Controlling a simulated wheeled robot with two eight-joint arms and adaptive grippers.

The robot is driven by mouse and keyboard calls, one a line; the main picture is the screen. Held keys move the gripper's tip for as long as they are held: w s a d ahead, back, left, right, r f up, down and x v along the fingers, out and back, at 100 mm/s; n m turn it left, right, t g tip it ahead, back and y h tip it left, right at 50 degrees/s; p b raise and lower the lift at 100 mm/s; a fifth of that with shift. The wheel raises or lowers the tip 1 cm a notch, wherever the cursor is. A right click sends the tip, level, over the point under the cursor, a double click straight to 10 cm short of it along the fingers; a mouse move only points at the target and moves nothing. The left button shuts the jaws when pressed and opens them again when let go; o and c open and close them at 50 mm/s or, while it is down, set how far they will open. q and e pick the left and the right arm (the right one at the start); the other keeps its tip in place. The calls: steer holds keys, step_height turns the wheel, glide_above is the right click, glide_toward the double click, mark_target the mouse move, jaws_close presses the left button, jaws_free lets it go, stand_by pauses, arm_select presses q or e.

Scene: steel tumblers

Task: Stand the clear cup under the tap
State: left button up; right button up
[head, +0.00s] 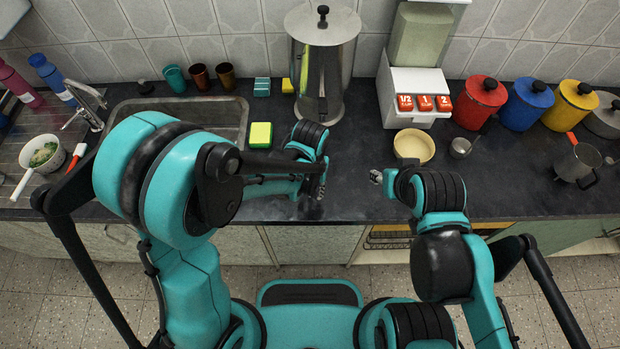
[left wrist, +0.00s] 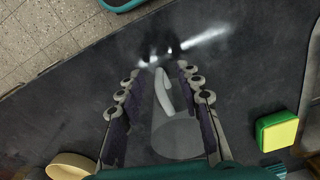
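The clear cup (left wrist: 178,138) shows faintly in the left wrist view as a see-through shape with a pale handle (left wrist: 164,92). It lies between the fingers of my left gripper (left wrist: 160,73), which are apart, with a gap visible on the cup's left side. In the head view my left gripper (head: 316,190) is low over the counter's front part, and I cannot clearly make out the cup there. A silver tap (head: 85,102) stands by the sink at the left. A steel urn (head: 323,75) stands at the back; its front spout is unclear. My right gripper (head: 377,177) is right of the left one, fingers too small to read.
A yellow-green sponge (head: 261,135) lies left of my left gripper and a cream bowl (head: 414,146) stands to the right. A white dispenser (head: 413,92) and several coloured canisters (head: 480,100) line the back right. The counter (head: 350,160) before the urn is clear.

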arm_select(q)
steer(key=shift+f, duration=0.8)
steer(key=shift+r, duration=0.1)
steer(key=shift+c, duration=0.6)
jaws_close()
arm_select(e)
steer(key=shift+f, duration=0.3)
